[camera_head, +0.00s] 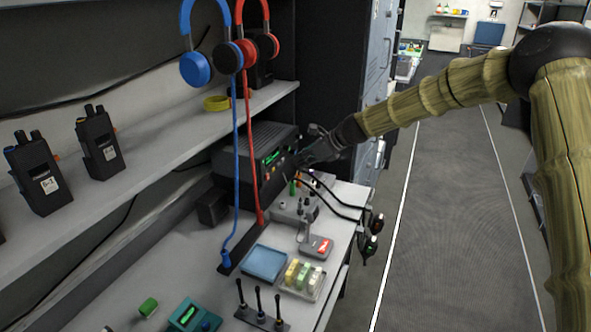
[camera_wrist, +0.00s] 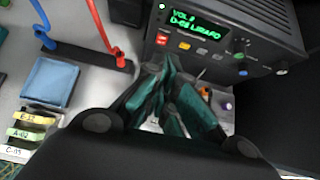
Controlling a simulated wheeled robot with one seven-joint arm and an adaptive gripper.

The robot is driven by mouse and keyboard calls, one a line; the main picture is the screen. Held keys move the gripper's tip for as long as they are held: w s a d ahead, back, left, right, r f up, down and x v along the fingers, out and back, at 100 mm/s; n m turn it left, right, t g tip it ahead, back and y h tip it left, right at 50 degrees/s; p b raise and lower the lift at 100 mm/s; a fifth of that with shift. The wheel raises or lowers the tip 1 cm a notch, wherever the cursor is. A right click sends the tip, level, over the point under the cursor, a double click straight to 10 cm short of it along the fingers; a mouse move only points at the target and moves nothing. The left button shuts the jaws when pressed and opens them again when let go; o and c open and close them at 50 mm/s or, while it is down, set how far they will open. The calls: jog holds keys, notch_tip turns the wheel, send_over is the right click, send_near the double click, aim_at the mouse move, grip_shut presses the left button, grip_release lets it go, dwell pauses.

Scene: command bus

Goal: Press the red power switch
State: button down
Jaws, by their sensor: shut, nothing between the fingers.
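A dark radio unit (camera_head: 250,150) with a green lit display stands on the desk under the shelf; it fills the upper right of the wrist view (camera_wrist: 265,35). On its front, below the left of the display, is a small red switch (camera_wrist: 163,39), beside an orange button (camera_wrist: 184,46) and a pale one. My gripper (camera_head: 297,165) is in front of the radio's face. In the wrist view its teal-dark fingers (camera_wrist: 165,65) are shut and empty, with tips just below the red switch. I cannot tell whether they touch the panel.
Red headphones (camera_head: 263,45) and blue headphones (camera_head: 196,68) hang above, their cords reaching a black strip (camera_wrist: 85,57). A blue tray (camera_head: 264,262) and a box of labelled cartridges (camera_head: 302,278) lie on the desk. Black cables loop near the arm. The aisle (camera_head: 455,200) is clear.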

jog(key=shift+s+d+r, duration=0.25)
jog(key=shift+d+r, duration=0.15)
jog(key=shift+r, duration=0.15)
